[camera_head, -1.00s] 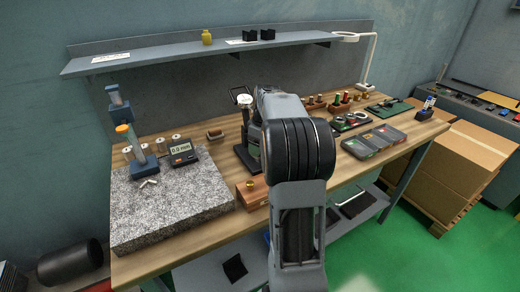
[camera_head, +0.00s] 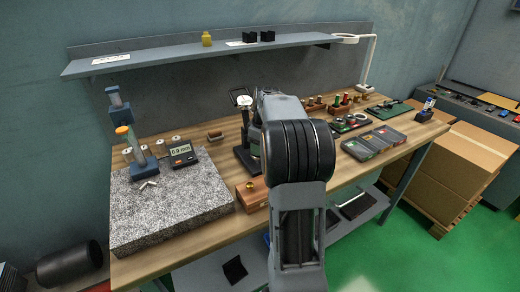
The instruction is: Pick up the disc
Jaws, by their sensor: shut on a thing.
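My arm (camera_head: 297,150) reaches forward over the middle of the workbench, seen from behind. Its own links cover my gripper, so I do not see the jaws or anything between them. I cannot make out the disc for certain. It may be hidden behind my arm. A wooden block (camera_head: 258,196) with a brass piece (camera_head: 250,186) on it sits at the bench's front edge, just left of my arm. A black stand with a round pale face (camera_head: 243,100) stands left of the arm's far end.
A granite plate (camera_head: 185,203) at left carries a gauge stand (camera_head: 133,140) and a digital readout (camera_head: 182,153). Grey trays (camera_head: 375,143) and small racked parts lie right of my arm. A shelf (camera_head: 200,48) runs behind. Bare wood lies between the granite and the black stand.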

